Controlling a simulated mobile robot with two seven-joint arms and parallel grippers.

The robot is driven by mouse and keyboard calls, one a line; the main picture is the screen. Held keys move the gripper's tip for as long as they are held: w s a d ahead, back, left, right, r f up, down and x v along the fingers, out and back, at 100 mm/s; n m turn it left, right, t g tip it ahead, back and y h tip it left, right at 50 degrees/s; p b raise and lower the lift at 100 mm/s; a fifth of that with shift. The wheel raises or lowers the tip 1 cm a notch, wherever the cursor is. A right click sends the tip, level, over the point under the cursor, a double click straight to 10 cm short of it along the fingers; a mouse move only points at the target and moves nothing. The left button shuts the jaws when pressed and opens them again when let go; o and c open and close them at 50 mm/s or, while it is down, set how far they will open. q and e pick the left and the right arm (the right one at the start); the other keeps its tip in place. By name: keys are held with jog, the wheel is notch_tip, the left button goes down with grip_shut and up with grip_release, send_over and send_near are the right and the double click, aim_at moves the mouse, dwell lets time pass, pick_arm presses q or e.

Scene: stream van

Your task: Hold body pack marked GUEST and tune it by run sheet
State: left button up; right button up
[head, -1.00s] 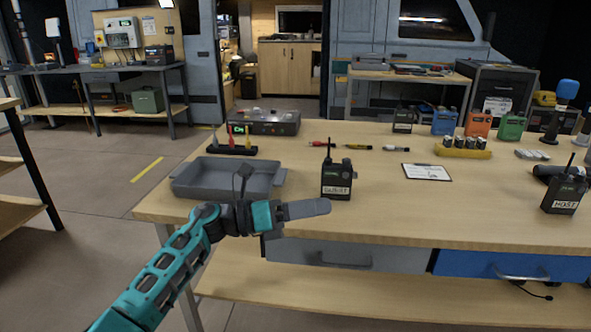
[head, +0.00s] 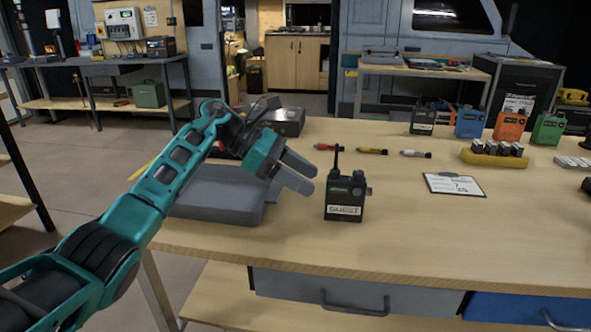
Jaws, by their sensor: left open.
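The body pack marked GUEST (head: 345,198) stands upright on the wooden table, its black antenna pointing up and its white label facing me. The run sheet (head: 455,185) is probably the white page on a dark clipboard lying flat to the right of the pack; its writing is too small to read. My left gripper (head: 304,176) is open and empty, just left of the pack and apart from it, with its fingers pointing right and slightly down. My right gripper is not in view.
A grey tray (head: 215,203) sits under my left arm. A yellow holder (head: 493,157) and several coloured packs, one orange (head: 510,126), stand at the back right. The table in front of the pack is clear.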

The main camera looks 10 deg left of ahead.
aim_at(337, 197)
pick_arm(q)
jog(key=b+x, duration=0.2)
jog(key=x, duration=0.4)
jog(key=shift+d+f, duration=0.1)
jog(key=shift+f, duration=0.1)
jog(key=shift+b+x, duration=0.5)
jog(key=shift+x, duration=0.4)
jog(key=shift+d+r, duration=0.1)
jog(key=shift+c, duration=0.2)
jog(key=c, duration=0.9)
jog(key=o, duration=1.2)
